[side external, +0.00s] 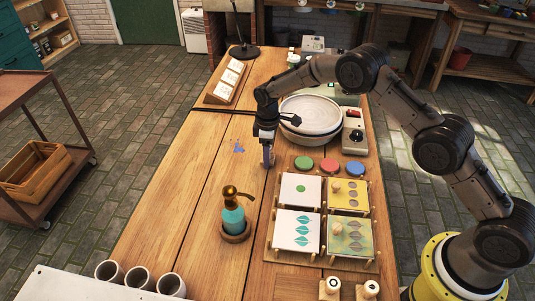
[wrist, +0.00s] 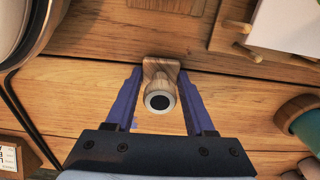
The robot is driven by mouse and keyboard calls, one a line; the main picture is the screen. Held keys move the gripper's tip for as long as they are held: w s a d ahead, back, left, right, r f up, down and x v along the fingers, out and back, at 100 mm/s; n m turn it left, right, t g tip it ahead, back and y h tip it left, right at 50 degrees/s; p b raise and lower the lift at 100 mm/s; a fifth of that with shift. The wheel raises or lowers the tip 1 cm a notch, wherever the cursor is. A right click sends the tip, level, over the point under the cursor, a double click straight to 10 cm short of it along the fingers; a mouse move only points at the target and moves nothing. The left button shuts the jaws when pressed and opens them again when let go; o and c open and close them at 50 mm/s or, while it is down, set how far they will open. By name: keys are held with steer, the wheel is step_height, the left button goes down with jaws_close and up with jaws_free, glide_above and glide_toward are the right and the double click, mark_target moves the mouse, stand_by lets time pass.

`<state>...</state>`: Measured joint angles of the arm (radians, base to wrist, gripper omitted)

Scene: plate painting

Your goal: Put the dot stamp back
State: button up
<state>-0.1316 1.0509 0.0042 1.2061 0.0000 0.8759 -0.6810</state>
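A wooden stamp (wrist: 160,99) with a pale ring and a dark dot on its knob stands on the wooden table, its square base (wrist: 161,67) showing behind. It appears to be the dot stamp. My gripper (wrist: 160,76) is open, with one blue finger on each side of the stamp and a small gap visible beside the knob. In the side view my gripper (side external: 268,157) is low over the table, left of the colored paint pads. There the fingers and wrist mostly hide the stamp.
A board with four painted tiles (side external: 301,189) lies front right; wooden stamps (side external: 336,187) rest on two tiles. More stamps (side external: 330,287) stand at the front edge. Green, red and blue pads (side external: 330,165) and a turntable (side external: 311,116) are nearby. A teal bottle (side external: 233,220) stands in front.

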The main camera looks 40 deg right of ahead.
steer(key=o, duration=0.4)
steer(key=shift+o, duration=0.2)
step_height(320, 180, up, 13)
steer(key=shift+f, duration=0.1)
steer(key=s+d+r+m+t, duration=0.1)
steer(key=s+d+r+m, duration=0.15)
steer(key=s+r, duration=0.7)
steer(key=s+d+r+m+t, duration=0.2)
steer(key=s+d+r, duration=0.1)
steer(key=s+r, duration=0.65)
steer(key=s+d+f+m+t, duration=0.1)
steer(key=s+m, duration=0.1)
steer(key=s, duration=0.9)
steer(key=s+d+f+m+t, duration=0.1)
steer(key=s+m, duration=0.2)
steer(key=s, duration=0.8)
steer(key=shift+t, duration=0.3)
